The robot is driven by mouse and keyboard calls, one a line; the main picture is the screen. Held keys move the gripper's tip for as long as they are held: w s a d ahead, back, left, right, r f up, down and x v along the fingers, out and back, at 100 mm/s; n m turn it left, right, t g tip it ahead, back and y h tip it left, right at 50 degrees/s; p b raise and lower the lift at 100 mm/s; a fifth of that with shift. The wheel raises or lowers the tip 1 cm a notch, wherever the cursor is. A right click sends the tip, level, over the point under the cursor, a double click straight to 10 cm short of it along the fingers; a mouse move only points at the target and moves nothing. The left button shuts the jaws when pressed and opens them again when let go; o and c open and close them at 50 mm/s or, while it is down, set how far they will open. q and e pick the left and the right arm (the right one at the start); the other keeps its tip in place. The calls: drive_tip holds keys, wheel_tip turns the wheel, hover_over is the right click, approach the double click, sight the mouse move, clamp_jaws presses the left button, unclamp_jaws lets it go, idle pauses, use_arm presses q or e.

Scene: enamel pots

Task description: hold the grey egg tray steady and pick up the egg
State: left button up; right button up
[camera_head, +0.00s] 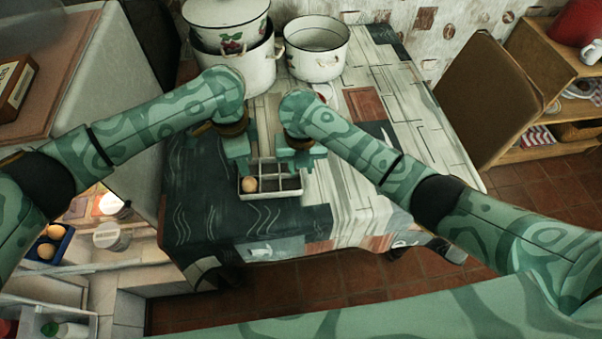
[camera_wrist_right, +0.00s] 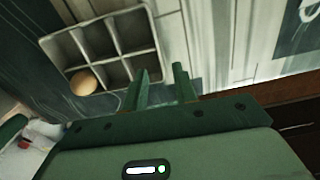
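The grey egg tray (camera_head: 287,193), divided into several compartments, lies on the table's patterned cloth. One brown egg (camera_head: 250,184) sits in its front left compartment. In the right wrist view the tray (camera_wrist_right: 112,18) and the egg (camera_wrist_right: 83,82) show at upper left. My left gripper (camera_head: 242,172) points down at the tray's left end, above or beside the egg's side; its fingertip gap is unclear. My right gripper (camera_head: 296,165) is over the tray's right end. In the wrist view its fingers (camera_wrist_right: 162,80) are apart, near the tray's right corner, with the egg outside them.
A white pot (camera_head: 316,62) and stacked enamel pots (camera_head: 238,65) stand at the back of the table (camera_head: 390,80). A blue holder with two eggs (camera_head: 50,240) is on the shelf at left. A brown chair (camera_head: 480,95) stands right. The cloth in front of the tray is clear.

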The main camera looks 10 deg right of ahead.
sight(245, 185)
drive_tip(key=shift+f, duration=2.35)
